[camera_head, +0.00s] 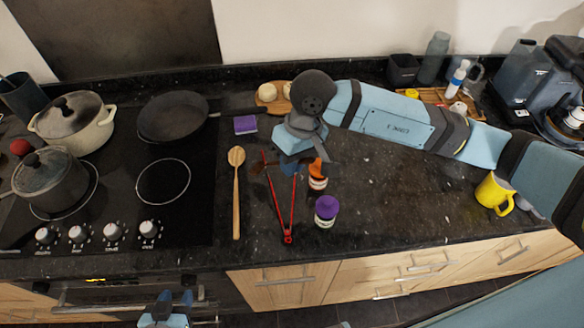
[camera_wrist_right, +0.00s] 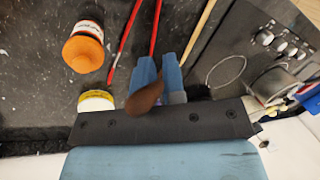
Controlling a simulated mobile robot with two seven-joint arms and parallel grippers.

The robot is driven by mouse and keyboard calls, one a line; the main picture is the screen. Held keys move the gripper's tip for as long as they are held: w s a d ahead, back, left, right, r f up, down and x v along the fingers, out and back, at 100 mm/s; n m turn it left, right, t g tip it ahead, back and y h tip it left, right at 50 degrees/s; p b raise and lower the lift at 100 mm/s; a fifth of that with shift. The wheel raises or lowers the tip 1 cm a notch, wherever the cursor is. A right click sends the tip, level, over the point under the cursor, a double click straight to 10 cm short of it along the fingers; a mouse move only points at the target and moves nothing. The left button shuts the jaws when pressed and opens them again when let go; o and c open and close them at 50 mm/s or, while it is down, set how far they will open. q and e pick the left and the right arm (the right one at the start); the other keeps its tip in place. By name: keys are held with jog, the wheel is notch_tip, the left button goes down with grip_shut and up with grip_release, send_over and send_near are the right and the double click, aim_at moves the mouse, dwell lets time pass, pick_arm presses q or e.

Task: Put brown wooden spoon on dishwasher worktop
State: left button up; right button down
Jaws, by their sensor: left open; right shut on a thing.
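My right gripper (camera_head: 287,166) is shut on the brown wooden spoon (camera_wrist_right: 146,98). In the right wrist view the spoon's dark brown end shows in front of the blue fingers (camera_wrist_right: 158,80); the rest of it is mostly hidden. In the head view only a small brown part (camera_head: 258,167) shows beside the gripper, above the worktop. The dark granite worktop (camera_head: 385,205) runs right from the cooktop; which stretch lies over the dishwasher I cannot tell. My left gripper (camera_head: 174,298) is open and empty at the bottom of the head view, in front of the oven.
Red tongs (camera_head: 291,215), a light wooden spoon (camera_head: 237,195), an orange-lidded jar (camera_head: 317,175) and a purple-lidded jar (camera_head: 326,210) stand or lie near my right gripper. A yellow mug (camera_head: 494,193) is at right. The worktop between jars and mug is clear.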

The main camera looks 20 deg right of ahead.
notch_tip(320, 180, down, 3)
jog(key=shift+f, duration=0.1)
jog(key=shift+f, duration=0.25)
jog(key=c, duration=1.2)
grip_release()
jog(key=shift+r, duration=0.1)
jog(key=shift+r, duration=0.1)
